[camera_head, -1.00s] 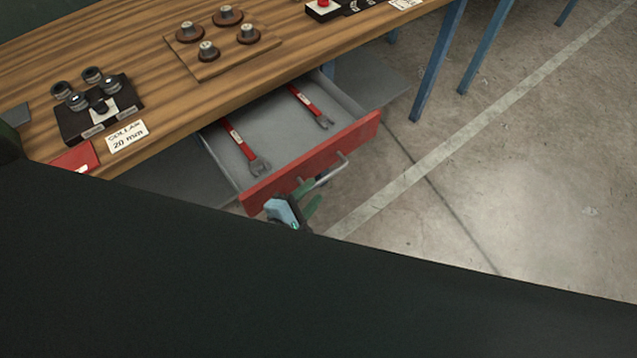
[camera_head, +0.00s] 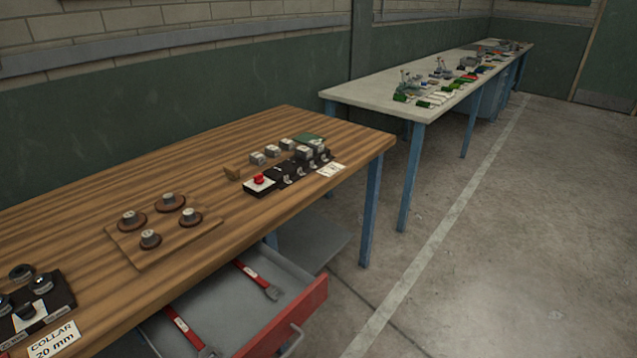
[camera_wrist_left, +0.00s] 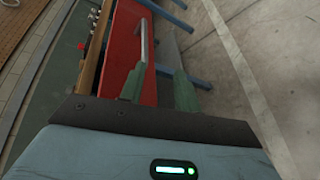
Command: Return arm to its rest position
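My left gripper (camera_wrist_left: 160,82) shows only in the left wrist view. Its two green fingers stand apart with nothing held between them. The red drawer front (camera_wrist_left: 122,55) and its grey handle (camera_wrist_left: 146,42) are just beyond the fingers; the handle lies near the left finger, and I cannot tell whether they touch. In the head view the drawer (camera_head: 303,305) stands open under the wooden bench, its handle (camera_head: 293,340) at the bottom edge. Neither gripper shows there. My right gripper is in no view.
Two red wrenches (camera_head: 259,280) (camera_head: 186,333) lie in the drawer. The wooden bench (camera_head: 90,235) carries a board with several knobs (camera_head: 190,240), a red-button box (camera_head: 259,186) and a collar stand (camera_head: 40,310). A white-topped table (camera_head: 375,92) stands behind. The floor (camera_head: 500,240) at right is clear.

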